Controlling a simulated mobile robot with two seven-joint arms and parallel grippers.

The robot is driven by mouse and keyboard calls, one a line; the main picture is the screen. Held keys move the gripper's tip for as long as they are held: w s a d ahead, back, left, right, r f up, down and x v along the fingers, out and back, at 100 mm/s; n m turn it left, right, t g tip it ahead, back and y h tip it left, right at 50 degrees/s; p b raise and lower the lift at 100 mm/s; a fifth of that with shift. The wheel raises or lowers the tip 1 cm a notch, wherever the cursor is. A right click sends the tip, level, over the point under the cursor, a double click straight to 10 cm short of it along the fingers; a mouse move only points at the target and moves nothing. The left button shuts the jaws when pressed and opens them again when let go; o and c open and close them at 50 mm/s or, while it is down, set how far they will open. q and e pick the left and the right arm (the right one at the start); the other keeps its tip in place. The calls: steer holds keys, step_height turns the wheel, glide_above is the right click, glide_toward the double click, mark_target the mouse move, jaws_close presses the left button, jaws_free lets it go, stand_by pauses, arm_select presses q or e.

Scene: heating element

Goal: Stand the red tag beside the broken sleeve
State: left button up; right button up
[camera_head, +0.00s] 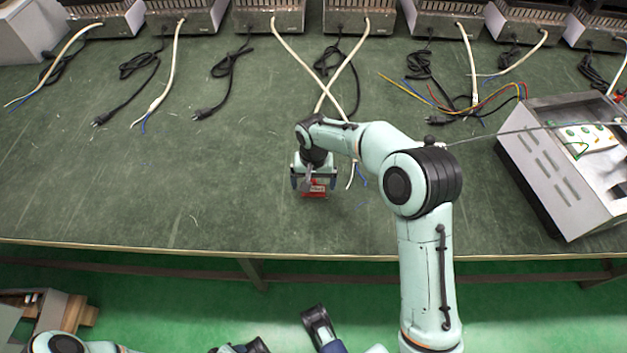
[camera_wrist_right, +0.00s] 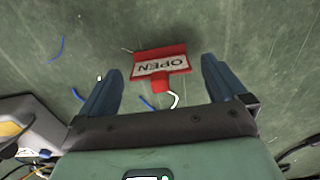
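The red tag (camera_head: 316,190) is near the middle front of the green bench, under my right gripper (camera_head: 314,180). In the right wrist view the tag (camera_wrist_right: 160,63) has a white face reading OPEN, upside down, and a short red stub. My right gripper (camera_wrist_right: 160,85) is open, its blue fingers either side of the tag with gaps to both. I cannot tell how high the fingertips are. Several pale sleeves end in bare wires; one end (camera_head: 351,180) lies just right of the gripper. I cannot tell which is the broken sleeve.
Several metal heater units (camera_head: 268,17) line the back of the bench (camera_head: 130,205), with black plug cords (camera_head: 218,92) in front. An open metal box (camera_head: 555,165) stands at the right, with a thin cable crossing towards it. The bench's left front is mostly clear.

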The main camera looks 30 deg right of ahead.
mark_target(314, 181)
arm_select(q)
steer(key=s+d+r+g+p, duration=0.1)
steer(key=s+d+r+p, duration=0.1)
steer(key=s+r+p, duration=0.1)
steer(key=shift+s+r+g+h, duration=0.3)
steer(key=shift+s+r+h, duration=0.1)
steer(key=shift+s, duration=0.4)
arm_select(e)
step_height(314, 181, up, 12)
steer(key=shift+r, duration=0.2)
arm_select(q)
steer(key=shift+d, duration=0.1)
